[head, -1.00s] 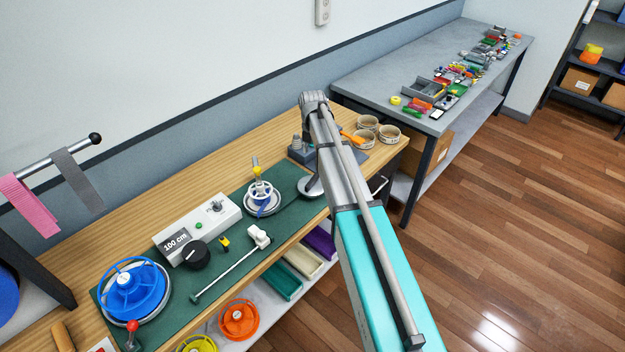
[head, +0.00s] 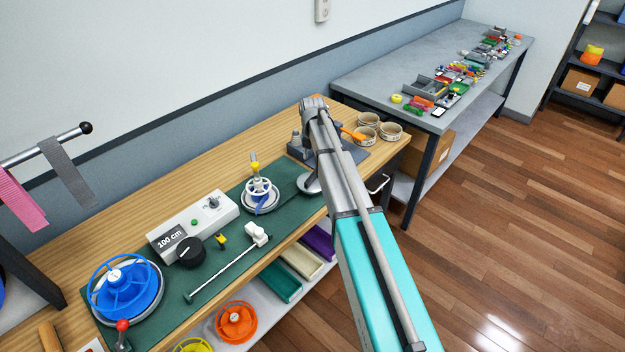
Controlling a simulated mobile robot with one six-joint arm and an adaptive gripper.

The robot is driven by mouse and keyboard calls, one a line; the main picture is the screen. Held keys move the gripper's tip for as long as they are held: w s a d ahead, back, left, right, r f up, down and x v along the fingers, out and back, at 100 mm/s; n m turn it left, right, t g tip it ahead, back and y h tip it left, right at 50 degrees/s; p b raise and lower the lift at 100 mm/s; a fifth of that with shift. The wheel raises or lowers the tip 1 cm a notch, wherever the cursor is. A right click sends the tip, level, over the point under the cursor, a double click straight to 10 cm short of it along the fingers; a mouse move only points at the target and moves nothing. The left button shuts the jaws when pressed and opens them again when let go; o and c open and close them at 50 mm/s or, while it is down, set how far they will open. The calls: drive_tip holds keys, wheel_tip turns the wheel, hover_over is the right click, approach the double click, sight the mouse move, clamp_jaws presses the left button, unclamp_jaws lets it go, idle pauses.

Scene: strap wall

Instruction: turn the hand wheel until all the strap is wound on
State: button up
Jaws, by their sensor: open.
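A large blue spoked wheel (head: 124,283) lies flat on a round base at the left end of the green mat. A red-knobbed lever (head: 122,326) stands at its front edge. A smaller white-rimmed wheel (head: 259,187) with a yellow top stands at the mat's far end. I cannot tell which is the hand wheel, and I see no strap running to either. A pink strap (head: 20,203) and a grey strap (head: 68,172) hang from a rail at left. My arm reaches over the bench's right part, right of both wheels; my gripper is not visible.
A white box (head: 194,226) reading "100 cm" has a black knob (head: 189,251) in front. A rod with a white slider (head: 257,234) lies on the green mat (head: 158,337). Round tins (head: 390,132) stand at the bench's right end. A cluttered grey table (head: 365,82) is beyond.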

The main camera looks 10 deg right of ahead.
sight(312, 174)
drive_tip(key=shift+f+b, duration=4.1)
drive_tip(key=shift+f, duration=0.3)
clamp_jaws()
